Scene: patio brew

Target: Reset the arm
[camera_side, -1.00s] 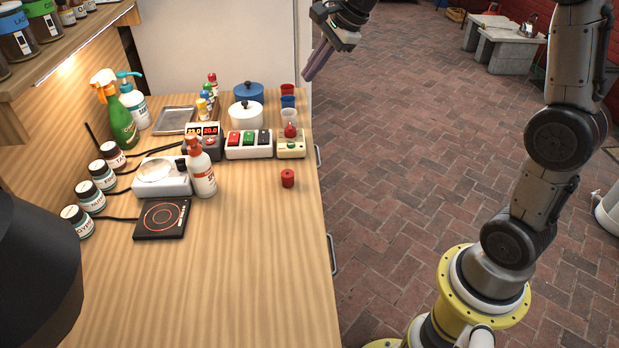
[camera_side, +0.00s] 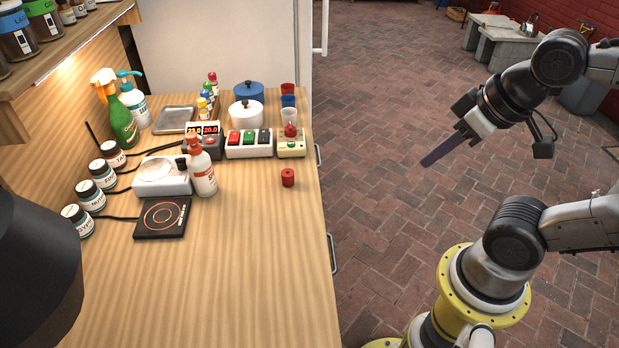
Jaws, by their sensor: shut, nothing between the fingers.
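My gripper (camera_side: 428,161) is in the right half of the side view, above the brick floor and clear of the workbench. Its dark purple-grey fingers point down and to the left. They are shut together with nothing between them. My arm is bent back over its yellow base, away from the bench.
The floor (camera_side: 385,120) beside the bench is clear.

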